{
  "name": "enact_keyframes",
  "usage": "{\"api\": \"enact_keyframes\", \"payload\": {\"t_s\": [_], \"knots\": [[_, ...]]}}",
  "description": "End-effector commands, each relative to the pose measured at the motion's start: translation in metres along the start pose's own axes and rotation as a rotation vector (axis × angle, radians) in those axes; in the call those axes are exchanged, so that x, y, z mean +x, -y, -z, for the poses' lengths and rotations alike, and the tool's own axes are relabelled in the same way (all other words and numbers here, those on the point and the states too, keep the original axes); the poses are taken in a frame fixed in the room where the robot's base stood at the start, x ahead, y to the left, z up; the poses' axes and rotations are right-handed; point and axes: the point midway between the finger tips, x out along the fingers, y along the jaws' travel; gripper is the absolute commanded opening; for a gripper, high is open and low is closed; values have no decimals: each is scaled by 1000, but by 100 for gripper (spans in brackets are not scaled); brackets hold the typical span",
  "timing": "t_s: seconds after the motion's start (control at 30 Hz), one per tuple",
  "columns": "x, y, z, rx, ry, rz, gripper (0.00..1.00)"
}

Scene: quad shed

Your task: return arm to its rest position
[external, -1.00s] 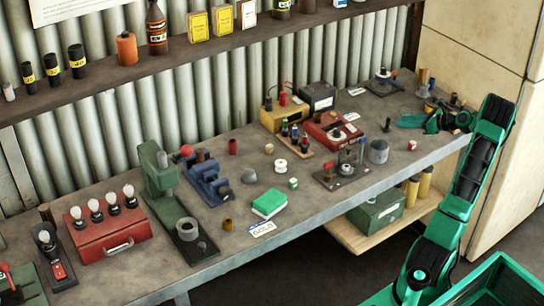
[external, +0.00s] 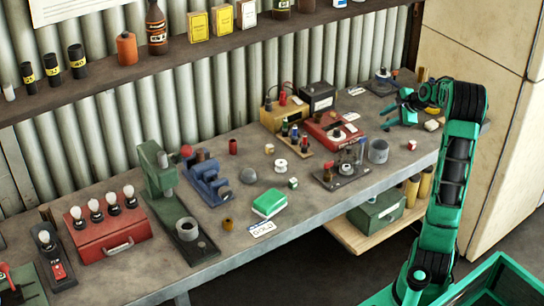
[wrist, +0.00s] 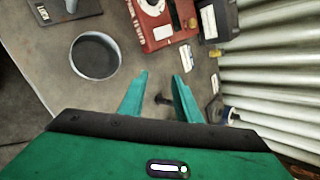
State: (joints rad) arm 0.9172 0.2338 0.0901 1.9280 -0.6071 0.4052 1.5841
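My arm is green and black and rises at the right of the external view, bent over the right end of the workbench (external: 225,240). My gripper (external: 394,115) points left above the bench top, near its right end. In the wrist view my gripper (wrist: 160,78) shows two green fingers standing apart with nothing held between them. A small dark object (wrist: 163,99) lies on the bench beyond the gap between the fingers. My wrist hides part of the bench's right end.
A grey cup (external: 378,151), a red device (external: 330,130) and a black box (external: 318,97) stand left of my gripper. A corrugated wall runs behind the bench. A pale cabinet (external: 500,150) stands at the right. Free air lies above the bench front.

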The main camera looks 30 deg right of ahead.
Motion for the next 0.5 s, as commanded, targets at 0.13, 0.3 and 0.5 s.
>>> {"api": "enact_keyframes", "payload": {"t_s": [0.13, 0.3, 0.5], "knots": [[-32, -15, -32, -254, -108, -36, 31], [-71, -61, -53, -535, -194, -139, 31], [-117, -162, -62, -864, -189, -364, 31]]}}
